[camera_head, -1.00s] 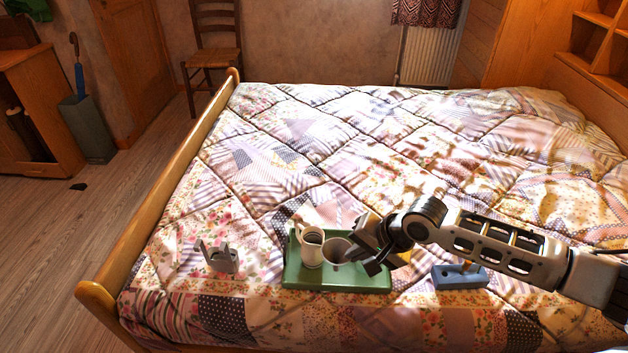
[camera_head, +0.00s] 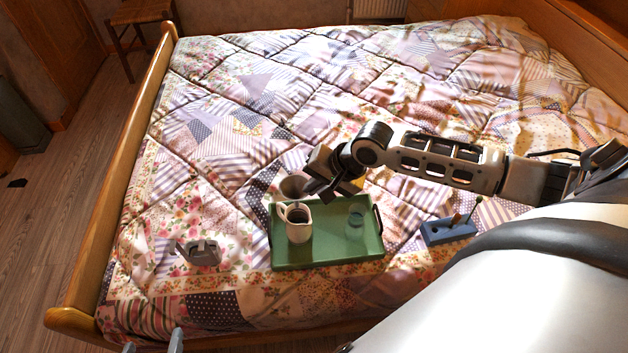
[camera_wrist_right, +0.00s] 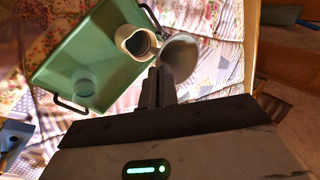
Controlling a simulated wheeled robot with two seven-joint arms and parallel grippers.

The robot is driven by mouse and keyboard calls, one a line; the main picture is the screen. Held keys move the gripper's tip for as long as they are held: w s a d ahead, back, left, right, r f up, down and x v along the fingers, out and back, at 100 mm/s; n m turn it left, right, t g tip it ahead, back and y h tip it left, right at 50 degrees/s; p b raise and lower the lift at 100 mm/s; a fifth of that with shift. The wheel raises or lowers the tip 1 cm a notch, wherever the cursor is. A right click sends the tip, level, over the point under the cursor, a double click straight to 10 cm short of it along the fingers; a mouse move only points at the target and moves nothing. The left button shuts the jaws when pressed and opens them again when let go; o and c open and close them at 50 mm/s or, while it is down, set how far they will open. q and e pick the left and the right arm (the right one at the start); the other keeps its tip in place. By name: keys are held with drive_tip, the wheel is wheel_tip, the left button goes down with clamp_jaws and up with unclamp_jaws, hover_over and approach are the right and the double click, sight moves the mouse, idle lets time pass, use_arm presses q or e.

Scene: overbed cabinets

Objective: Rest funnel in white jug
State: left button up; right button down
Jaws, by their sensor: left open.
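The white jug (camera_head: 298,226) stands upright on the green tray (camera_head: 330,254), in the tray's left part, its dark opening facing up. The pale grey funnel (camera_head: 290,187) is behind the jug and slightly left of its mouth in the head view. My right gripper (camera_head: 316,190) is shut on the funnel's edge. In the right wrist view, the funnel (camera_wrist_right: 182,58) is at my closed fingertips, beside the jug (camera_wrist_right: 136,40).
A translucent cup (camera_head: 355,222) stands on the tray's right part. A blue block with upright sticks (camera_head: 448,231) is right of the tray. A grey holder (camera_head: 200,252) lies to the left. The quilted bed (camera_head: 230,150) has free room behind.

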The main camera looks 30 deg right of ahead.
sight(296, 197)
drive_tip(key=shift+f+b, duration=0.2)
drive_tip(key=shift+b, duration=0.15)
use_arm(q)
drive_tip(key=b, duration=0.2)
drive_tip(key=f+b, duration=0.1)
drive_tip(key=shift+w+d+f+n+b, duration=0.1)
drive_tip(key=shift+w+d+n+b, duration=0.1)
drive_tip(key=shift+d+n+b, duration=0.15)
use_arm(e)
wheel_tip(296, 197, down, 9)
idle(0.3)
idle(0.5)
drive_tip(key=c, duration=1.7)
unclamp_jaws()
drive_tip(key=shift+o, duration=0.5)
